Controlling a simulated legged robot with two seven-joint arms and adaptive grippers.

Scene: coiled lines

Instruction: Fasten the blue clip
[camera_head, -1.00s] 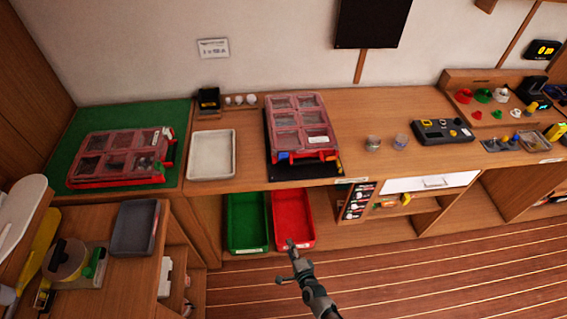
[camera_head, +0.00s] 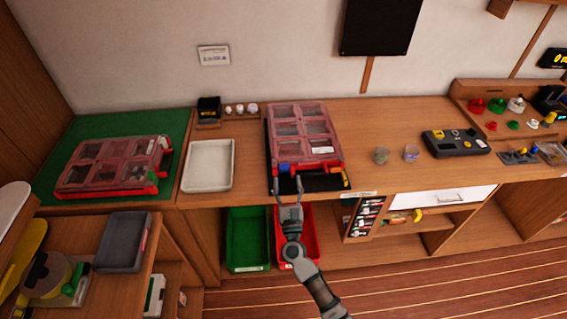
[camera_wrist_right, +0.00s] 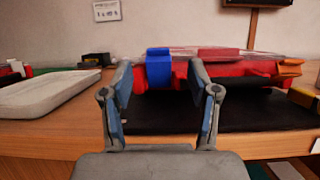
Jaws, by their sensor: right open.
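The blue clip (camera_wrist_right: 158,68) is on the front edge of a red case with a clear compartment lid (camera_head: 302,130). In the head view the clip (camera_head: 283,168) is at the case's front left corner. My right gripper (camera_head: 287,184) is open and empty, just in front of the case. In the right wrist view its two fingers (camera_wrist_right: 163,84) stand apart, with the blue clip between them in the picture, farther off. Whether the clip is latched cannot be told. An orange clip (camera_wrist_right: 290,68) is at the case's right. My left gripper is not in view.
The case lies on a black mat (camera_head: 325,183). A white tray (camera_head: 208,186) is to its left, two small cups (camera_head: 411,153) to its right. Below are a green bin (camera_head: 247,262) and a red bin (camera_head: 311,250). A second red case (camera_head: 70,188) lies on a green mat.

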